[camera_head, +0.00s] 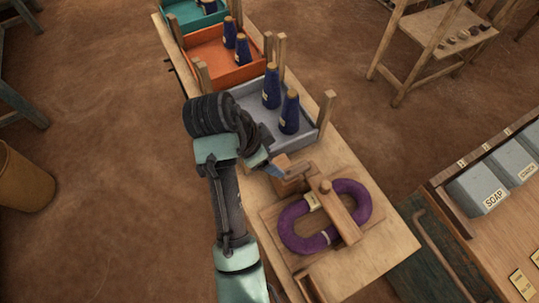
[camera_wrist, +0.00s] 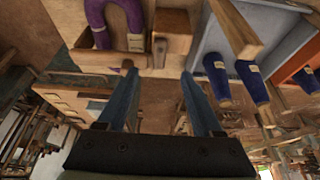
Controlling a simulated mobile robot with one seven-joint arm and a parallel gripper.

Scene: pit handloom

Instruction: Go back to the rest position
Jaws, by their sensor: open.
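My gripper (camera_wrist: 158,85) is open and empty in the wrist view, its two blue-grey fingers apart with nothing between them. In the head view my dark, teal-banded arm reaches up over the left edge of the wooden table (camera_head: 383,243). The gripper end is partly hidden there, near the grey tray and a small wooden block (camera_head: 290,174). A purple yarn hank (camera_head: 359,202) lies looped on a wooden board under a wooden bar (camera_head: 340,209); part of the hank also shows at the top of the wrist view (camera_wrist: 97,22).
A grey tray (camera_head: 308,146) and an orange tray (camera_head: 204,59) hold dark blue cones (camera_head: 289,113), with wooden posts at their corners. A teal tray (camera_head: 187,15) is farther back. Brown floor lies open at left.

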